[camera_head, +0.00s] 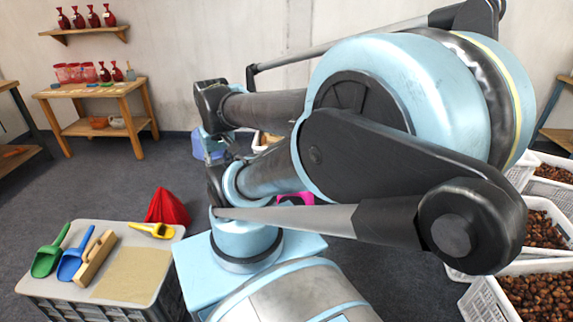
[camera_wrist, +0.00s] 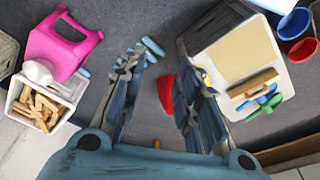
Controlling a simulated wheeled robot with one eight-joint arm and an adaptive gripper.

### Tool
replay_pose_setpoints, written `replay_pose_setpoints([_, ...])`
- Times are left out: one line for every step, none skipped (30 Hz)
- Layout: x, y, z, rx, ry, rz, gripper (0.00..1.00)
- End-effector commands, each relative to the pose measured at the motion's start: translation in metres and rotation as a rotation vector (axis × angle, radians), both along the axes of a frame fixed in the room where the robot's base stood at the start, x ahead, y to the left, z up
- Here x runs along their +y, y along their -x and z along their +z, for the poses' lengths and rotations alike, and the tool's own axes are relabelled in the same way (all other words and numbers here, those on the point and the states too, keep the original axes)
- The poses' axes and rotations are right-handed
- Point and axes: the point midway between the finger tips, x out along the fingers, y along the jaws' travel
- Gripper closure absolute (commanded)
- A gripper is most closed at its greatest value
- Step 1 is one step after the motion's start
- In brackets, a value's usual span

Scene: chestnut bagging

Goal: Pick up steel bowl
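I cannot clearly make out a steel bowl in either view. A small pale grey vessel (camera_head: 117,121) beside an orange bowl on the far wooden table's lower shelf may be it, but it is too small to tell. My gripper (camera_wrist: 168,68) shows in the wrist view with its two fingers well apart, open and empty. It hangs above the grey floor. A red cone-shaped thing (camera_wrist: 166,90) shows between the fingers, lower down. In the head view my arm fills the middle and right and hides much of the room behind it.
A grey-topped crate (camera_head: 131,241) holds green, blue and yellow scoops, a wooden block and a tan pad. The red cone (camera_head: 168,207) stands behind it. A wooden table (camera_head: 85,91) stands against the back wall. Chestnut crates (camera_head: 490,300) line the right. A pink stool (camera_wrist: 62,42) shows left.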

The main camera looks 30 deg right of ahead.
Motion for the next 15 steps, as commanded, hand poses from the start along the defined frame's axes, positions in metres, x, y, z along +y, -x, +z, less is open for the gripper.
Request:
replay_pose_setpoints([0.000,0.000,0.000,0.000,0.000,0.000,0.70])
replay_pose_setpoints([0.000,0.000,0.000,0.000,0.000,0.000,0.70])
replay_pose_setpoints([0.000,0.000,0.000,0.000,0.000,0.000,0.70])
replay_pose_setpoints([0.000,0.000,0.000,0.000,0.000,0.000,0.70])
replay_pose_setpoints([0.000,0.000,0.000,0.000,0.000,0.000,0.70])
replay_pose_setpoints([0.000,0.000,0.000,0.000,0.000,0.000,0.70])
replay_pose_setpoints([0.000,0.000,0.000,0.000,0.000,0.000,0.70])
replay_pose_setpoints([0.000,0.000,0.000,0.000,0.000,0.000,0.70])
replay_pose_setpoints([0.000,0.000,0.000,0.000,0.000,0.000,0.70])
replay_pose_setpoints([0.000,0.000,0.000,0.000,0.000,0.000,0.70])
replay_pose_setpoints([0.000,0.002,0.001,-0.003,0.000,-0.001,0.70])
replay_pose_setpoints([0.000,0.007,0.005,-0.010,-0.001,-0.004,0.70])
replay_pose_setpoints([-0.001,0.007,0.006,-0.012,-0.002,-0.009,0.70])
replay_pose_setpoints([-0.001,0.005,0.008,-0.012,-0.003,-0.015,0.70])
replay_pose_setpoints([-0.002,0.002,0.010,-0.012,-0.005,-0.025,0.70])
